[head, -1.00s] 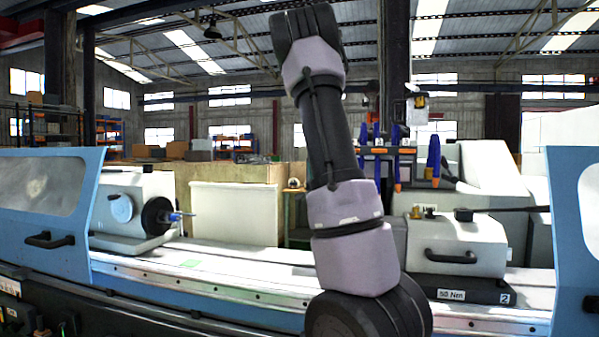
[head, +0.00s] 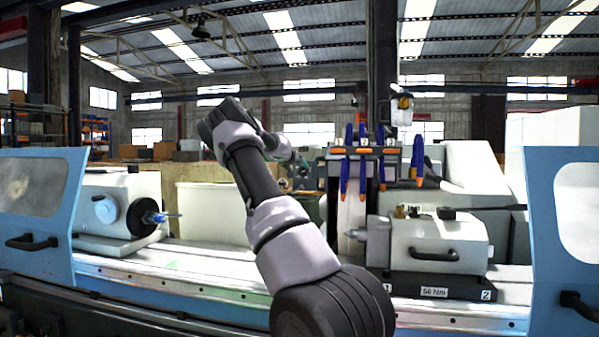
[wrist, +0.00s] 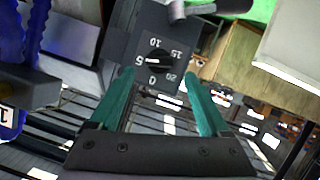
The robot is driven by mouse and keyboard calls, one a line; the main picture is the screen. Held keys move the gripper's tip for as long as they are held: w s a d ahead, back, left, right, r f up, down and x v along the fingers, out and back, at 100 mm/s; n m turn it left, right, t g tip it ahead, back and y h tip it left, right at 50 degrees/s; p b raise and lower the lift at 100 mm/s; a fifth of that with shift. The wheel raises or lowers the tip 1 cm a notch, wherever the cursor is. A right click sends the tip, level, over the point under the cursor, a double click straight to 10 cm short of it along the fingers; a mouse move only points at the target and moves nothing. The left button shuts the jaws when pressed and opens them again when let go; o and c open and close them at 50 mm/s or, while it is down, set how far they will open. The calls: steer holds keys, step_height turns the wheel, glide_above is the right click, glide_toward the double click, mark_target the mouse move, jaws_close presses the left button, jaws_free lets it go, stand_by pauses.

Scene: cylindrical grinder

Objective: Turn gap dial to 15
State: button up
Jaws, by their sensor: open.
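The gap dial (wrist: 160,62) shows in the wrist view as a dark round knob on a dark grey plate. Numbers 0, 5, 10, 15 and 20 stand around it. Its white pointer mark lies toward the 5. My gripper (wrist: 159,76) has two green fingers, spread apart with nothing between them. In the picture the fingertips lie just below the dial, one on each side, and seem apart from it. In the head view my gripper (head: 290,158) is small and partly hidden by my wrist; the dial face cannot be made out there.
Blue hoses with orange tips (head: 362,160) hang right of my gripper. Blue guard doors stand at both sides (head: 75,215) (head: 545,220). The bed (head: 190,262) between is mostly clear.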

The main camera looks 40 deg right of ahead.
mark_target(301, 169)
steer(key=shift+x, duration=2.05)
jaws_close()
steer(key=shift+s+d+r, duration=0.1)
